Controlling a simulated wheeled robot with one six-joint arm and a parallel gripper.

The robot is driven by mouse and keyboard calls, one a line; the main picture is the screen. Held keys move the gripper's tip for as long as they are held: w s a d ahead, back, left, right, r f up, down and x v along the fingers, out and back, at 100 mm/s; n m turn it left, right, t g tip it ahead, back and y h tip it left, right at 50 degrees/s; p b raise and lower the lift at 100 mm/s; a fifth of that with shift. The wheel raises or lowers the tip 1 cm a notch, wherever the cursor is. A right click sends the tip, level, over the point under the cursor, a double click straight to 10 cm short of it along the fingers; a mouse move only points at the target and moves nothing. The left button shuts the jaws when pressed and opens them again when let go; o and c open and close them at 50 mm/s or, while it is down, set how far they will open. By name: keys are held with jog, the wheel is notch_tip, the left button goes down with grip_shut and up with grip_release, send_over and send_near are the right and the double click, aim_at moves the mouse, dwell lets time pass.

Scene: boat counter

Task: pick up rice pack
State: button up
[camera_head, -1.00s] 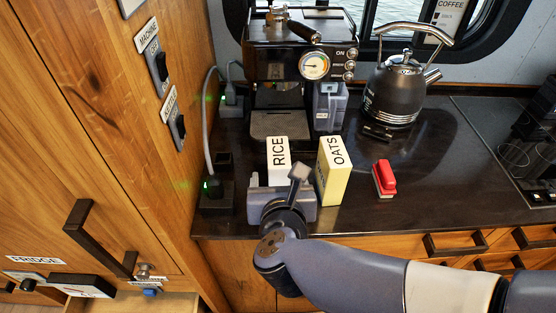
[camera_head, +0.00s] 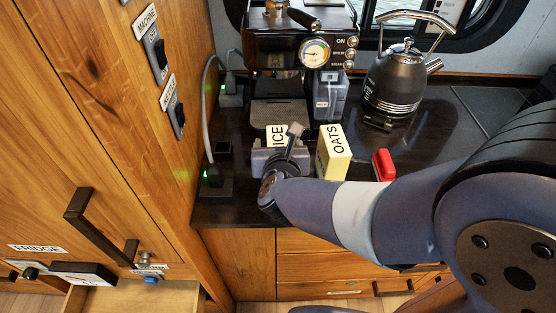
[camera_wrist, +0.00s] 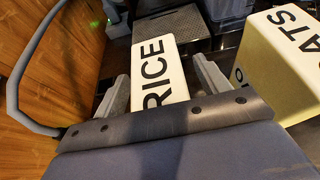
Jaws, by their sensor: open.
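The rice pack (camera_head: 275,134) is a white box with black "RICE" lettering, standing on the dark counter in front of the coffee machine. In the head view its lower part is hidden behind my gripper (camera_head: 277,150). In the wrist view the rice pack (camera_wrist: 162,72) lies between the two spread fingers of my gripper (camera_wrist: 165,88). The left finger is close to its left side and the right finger is beside its right side. My gripper is open; whether a finger touches the pack cannot be told.
The yellow oats pack (camera_head: 333,153) stands just right of my gripper, also in the wrist view (camera_wrist: 283,75). A red object (camera_head: 384,165) sits further right. The coffee machine (camera_head: 292,50) and kettle (camera_head: 394,80) stand behind. A cable and wooden cabinet wall (camera_head: 120,120) are at left.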

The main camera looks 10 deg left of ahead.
jog(key=shift+c, duration=0.2)
grip_shut()
dwell(0.6)
